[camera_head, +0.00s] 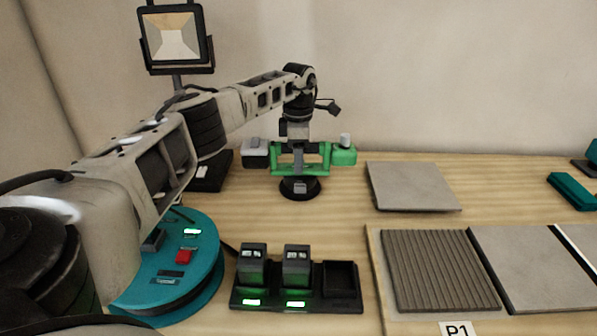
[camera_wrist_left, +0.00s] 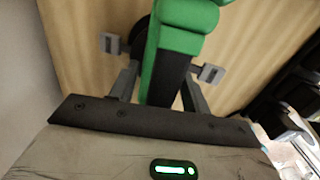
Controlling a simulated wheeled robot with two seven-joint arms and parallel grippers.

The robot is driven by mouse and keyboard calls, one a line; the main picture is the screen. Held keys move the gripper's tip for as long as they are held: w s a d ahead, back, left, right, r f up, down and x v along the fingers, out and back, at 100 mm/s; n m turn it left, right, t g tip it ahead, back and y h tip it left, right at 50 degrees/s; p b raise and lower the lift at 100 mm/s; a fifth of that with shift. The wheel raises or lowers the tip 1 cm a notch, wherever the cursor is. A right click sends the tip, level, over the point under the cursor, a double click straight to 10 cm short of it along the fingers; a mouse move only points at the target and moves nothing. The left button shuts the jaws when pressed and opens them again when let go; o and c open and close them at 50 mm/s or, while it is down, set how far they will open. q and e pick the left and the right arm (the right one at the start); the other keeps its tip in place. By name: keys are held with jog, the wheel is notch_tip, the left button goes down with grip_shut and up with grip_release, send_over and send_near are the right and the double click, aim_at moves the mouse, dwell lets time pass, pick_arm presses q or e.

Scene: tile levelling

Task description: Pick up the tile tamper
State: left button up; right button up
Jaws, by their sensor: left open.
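The tile tamper shows in the head view as a green body (camera_head: 344,156) with a pale knob at its right end, a grey block at its left and a round black base (camera_head: 283,190) on the table. My left gripper (camera_head: 299,180) points down over its middle. In the left wrist view, the tamper's green and black bar (camera_wrist_left: 182,40) runs between the two open fingers of my left gripper (camera_wrist_left: 161,58). Visible gaps lie between the bar and the fingertips. Its lower part is mostly hidden there. My right gripper is not in view.
A loose grey tile (camera_head: 412,186) lies right of the tamper. Ribbed mortar (camera_head: 440,270) and a laid tile (camera_head: 535,268) are in front of it. A battery charger (camera_head: 297,300), a teal round device (camera_head: 165,280) and a work lamp (camera_head: 176,38) stand nearby. A teal tool (camera_head: 572,192) lies far right.

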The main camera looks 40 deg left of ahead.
pick_arm(q)
jog(key=shift+f, duration=0.2)
dwell(0.6)
jog(key=c, duration=0.7)
jog(key=shift+r, duration=0.1)
jog(key=shift+c, duration=0.2)
